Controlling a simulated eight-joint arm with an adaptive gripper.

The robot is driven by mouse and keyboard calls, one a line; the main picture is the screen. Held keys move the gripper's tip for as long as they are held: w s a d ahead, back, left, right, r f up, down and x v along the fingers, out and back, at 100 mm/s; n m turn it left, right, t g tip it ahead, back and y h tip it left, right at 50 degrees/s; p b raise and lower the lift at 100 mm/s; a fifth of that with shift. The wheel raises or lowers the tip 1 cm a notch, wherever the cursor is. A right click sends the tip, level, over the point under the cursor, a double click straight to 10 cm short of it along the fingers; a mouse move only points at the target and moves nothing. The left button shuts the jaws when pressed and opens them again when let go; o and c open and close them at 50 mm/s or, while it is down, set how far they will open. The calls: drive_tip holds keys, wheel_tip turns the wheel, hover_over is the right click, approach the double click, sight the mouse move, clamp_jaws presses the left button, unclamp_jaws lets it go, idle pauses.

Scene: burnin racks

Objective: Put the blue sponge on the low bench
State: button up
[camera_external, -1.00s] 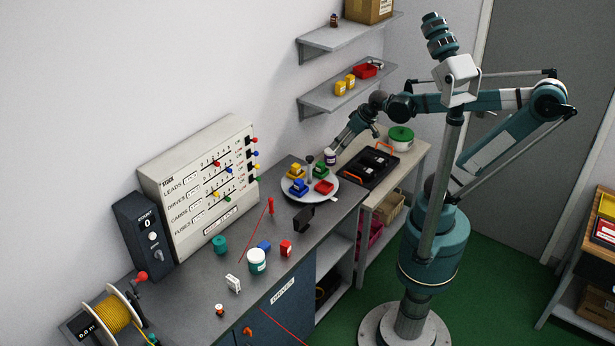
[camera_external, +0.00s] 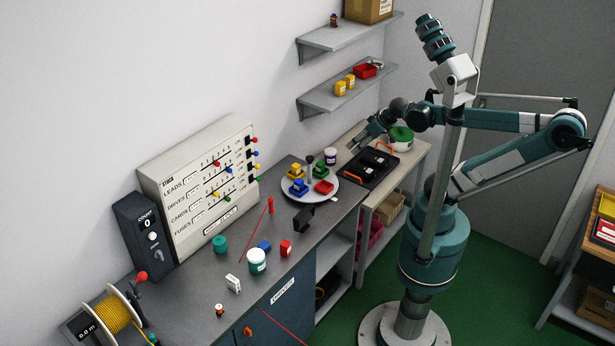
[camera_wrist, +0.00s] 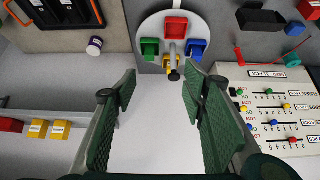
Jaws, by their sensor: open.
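A small blue block (camera_external: 264,246), which looks like the blue sponge, lies on the dark workbench beside a red block. It also shows in the wrist view (camera_wrist: 295,28) at the top right. The low bench (camera_external: 413,160) is the pale-topped one at the right end of the workbench, bearing a black tray. My gripper (camera_external: 357,147) is above the left part of the low bench, far from the blue block. In the wrist view my gripper (camera_wrist: 160,88) has its two green fingers wide apart with nothing between them.
A black tray (camera_external: 352,166) with orange handles and a green-lidded pot (camera_external: 401,138) occupy the low bench. A purple-lidded jar (camera_external: 331,157) stands left of the tray. A turntable (camera_external: 321,196) holds coloured bins. Wall shelves (camera_external: 345,98) overhang behind.

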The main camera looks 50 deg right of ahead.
drive_tip(key=shift+w+a, duration=0.1)
drive_tip(key=w+a+f+m+g+y, duration=0.1)
drive_tip(key=w+a+m+y, duration=0.1)
drive_tip(key=w+a+m, duration=0.5)
drive_tip(key=m+g+y+b, duration=0.25)
drive_tip(key=m+g, duration=0.35)
drive_tip(key=m, duration=0.5)
approach(264, 247)
drive_tip(key=w, duration=0.1)
drive_tip(key=shift+w+d+f, duration=0.15)
drive_tip(key=shift+d+f, duration=0.15)
drive_tip(key=shift+d, duration=0.05)
drive_tip(key=shift+f, duration=0.15)
drive_tip(key=shift+x, duration=1.15)
